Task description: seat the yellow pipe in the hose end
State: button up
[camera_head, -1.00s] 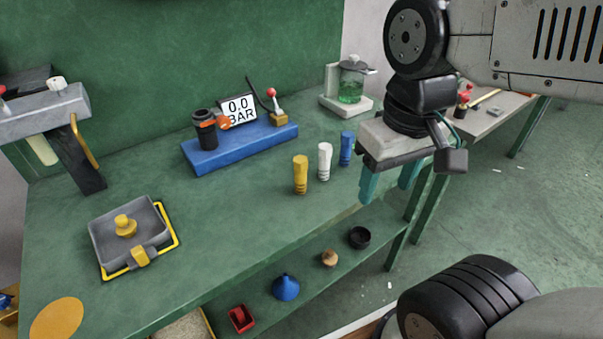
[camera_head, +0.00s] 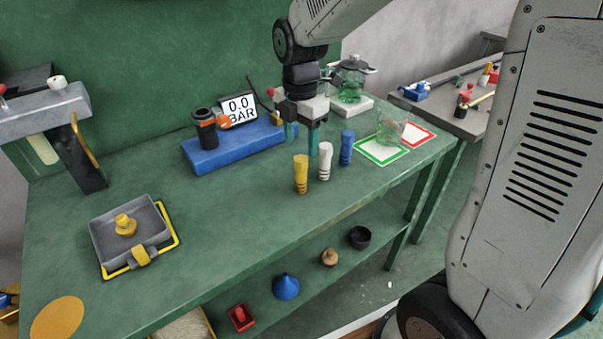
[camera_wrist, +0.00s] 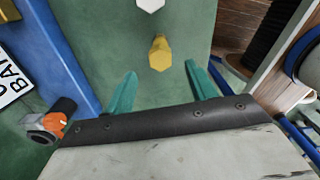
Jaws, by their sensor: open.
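The yellow pipe (camera_head: 300,174) stands upright on the green bench, left of the white pipe (camera_head: 325,161) and the blue pipe (camera_head: 346,148). My gripper (camera_head: 302,138) is open and empty, fingers down, above and behind the pipes. In the wrist view the yellow pipe (camera_wrist: 160,54) lies just beyond my open fingertips (camera_wrist: 161,72), roughly centred between them. A black upright fitting (camera_head: 204,128) with an orange part (camera_head: 220,122) sits on the blue base; it appears to be the hose end. Its opening is not clear from here.
A gauge display (camera_head: 239,107) reading 0.0 BAR and a red-knobbed lever stand on the blue base (camera_head: 240,148). A grey tray (camera_head: 102,232) with a yellow part stands left. A glass pot (camera_head: 351,85) stands behind at right. The bench middle is clear.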

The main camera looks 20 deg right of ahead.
aim_at(300, 159)
jog(key=shift+n, duration=0.3)
jog(key=shift+f, duration=0.3)
notch_tip(300, 159, down, 7)
jog(key=shift+s+a+f, duration=0.1)
jog(key=shift+a, duration=0.05)
jog(key=c, duration=1.2)
